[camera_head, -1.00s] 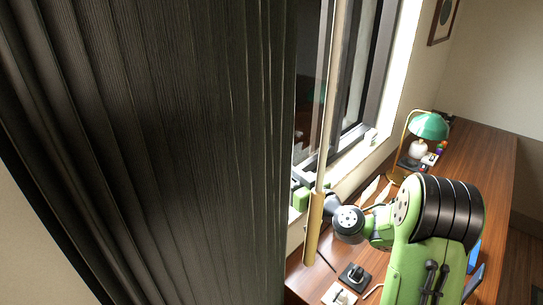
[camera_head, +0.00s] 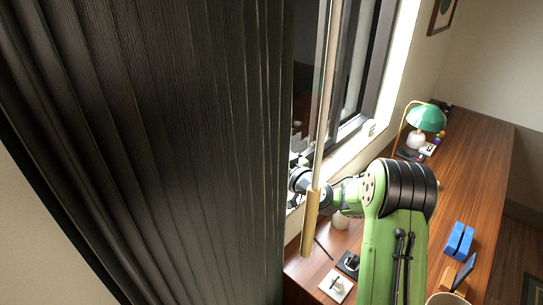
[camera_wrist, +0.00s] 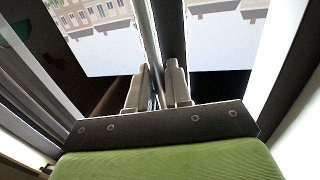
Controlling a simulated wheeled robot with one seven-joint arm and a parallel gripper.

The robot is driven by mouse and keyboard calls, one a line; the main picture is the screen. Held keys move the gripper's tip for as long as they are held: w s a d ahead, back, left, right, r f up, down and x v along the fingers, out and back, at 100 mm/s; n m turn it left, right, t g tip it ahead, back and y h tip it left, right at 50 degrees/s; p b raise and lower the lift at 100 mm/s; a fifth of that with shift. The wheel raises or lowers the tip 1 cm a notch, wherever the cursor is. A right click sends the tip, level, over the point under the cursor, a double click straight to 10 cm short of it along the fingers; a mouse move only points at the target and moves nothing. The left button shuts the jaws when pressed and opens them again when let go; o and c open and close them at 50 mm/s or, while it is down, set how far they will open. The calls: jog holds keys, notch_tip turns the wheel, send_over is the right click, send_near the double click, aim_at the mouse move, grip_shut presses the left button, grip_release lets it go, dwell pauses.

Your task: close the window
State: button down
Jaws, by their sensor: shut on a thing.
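The window (camera_head: 352,95) has a dark frame and stands in the wall behind the desk, partly hidden by the curtain. In the wrist view, buildings and bright sky show through its panes (camera_wrist: 225,45) on both sides of an upright frame bar (camera_wrist: 172,30). My gripper (camera_wrist: 158,88) has its two pale fingers on either side of a thin upright part of the window frame, shut on it. In the head view my wrist reaches behind the hanging rod, and the fingertips are hidden by the curtain.
A dark pleated curtain (camera_head: 150,140) fills the left of the head view. A pale rod with a tan grip (camera_head: 310,222) hangs in front of my wrist. The wooden desk (camera_head: 475,150) holds a green lamp (camera_head: 426,118), a blue object (camera_head: 459,240) and small items.

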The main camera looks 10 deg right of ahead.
jog(key=s+a+b, duration=0.3)
jog(key=a+b, duration=0.1)
jog(key=a, duration=0.1)
jog(key=shift+s+a+b, duration=0.3)
jog(key=shift+s+b, duration=0.05)
jog(key=shift+s, duration=0.05)
jog(key=c, duration=1.2)
grip_release()
jog(key=shift+c, duration=0.2)
jog(key=shift+s, duration=0.1)
jog(key=b+v, duration=0.6)
jog(key=v, duration=0.9)
jog(key=shift+s, duration=0.25)
